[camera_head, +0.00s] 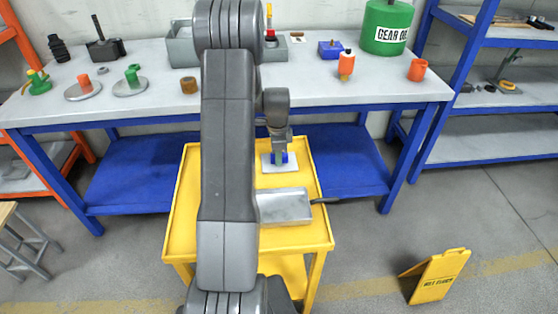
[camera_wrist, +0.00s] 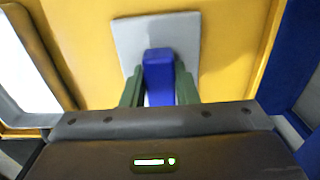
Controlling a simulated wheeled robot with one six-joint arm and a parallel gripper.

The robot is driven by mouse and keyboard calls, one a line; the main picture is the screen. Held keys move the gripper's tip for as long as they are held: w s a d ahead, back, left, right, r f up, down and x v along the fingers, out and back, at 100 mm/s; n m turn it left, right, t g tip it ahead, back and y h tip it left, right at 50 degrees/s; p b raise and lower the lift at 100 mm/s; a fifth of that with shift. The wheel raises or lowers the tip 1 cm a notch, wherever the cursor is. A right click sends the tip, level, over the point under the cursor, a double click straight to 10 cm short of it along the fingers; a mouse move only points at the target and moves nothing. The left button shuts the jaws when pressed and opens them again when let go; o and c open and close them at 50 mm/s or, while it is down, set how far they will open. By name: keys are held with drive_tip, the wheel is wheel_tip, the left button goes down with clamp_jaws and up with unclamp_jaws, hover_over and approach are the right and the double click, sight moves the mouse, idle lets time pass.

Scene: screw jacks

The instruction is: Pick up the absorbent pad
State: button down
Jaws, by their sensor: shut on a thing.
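The absorbent pad appears as a flat, pale square (camera_head: 268,167) at the far end of the yellow cart top. It also shows in the wrist view as a light grey square (camera_wrist: 130,40). A blue block (camera_wrist: 157,72) rises from its middle and looks like its grip. My gripper (camera_head: 281,158) points down over the pad, and its green fingers (camera_wrist: 158,90) are shut on the blue block from both sides. I cannot tell whether the pad touches the cart top or is slightly above it.
The yellow cart (camera_head: 185,220) also carries a metal pan (camera_head: 285,206) with a dark handle, close to the pad. Behind stands a grey workbench (camera_head: 225,97) with blue legs, bearing jacks, bottles and a green oil can (camera_head: 387,27). A yellow floor sign (camera_head: 437,275) stands right.

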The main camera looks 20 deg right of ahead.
wheel_tip(320, 180, up, 10)
drive_tip(key=shift+r, duration=0.1)
idle(0.4)
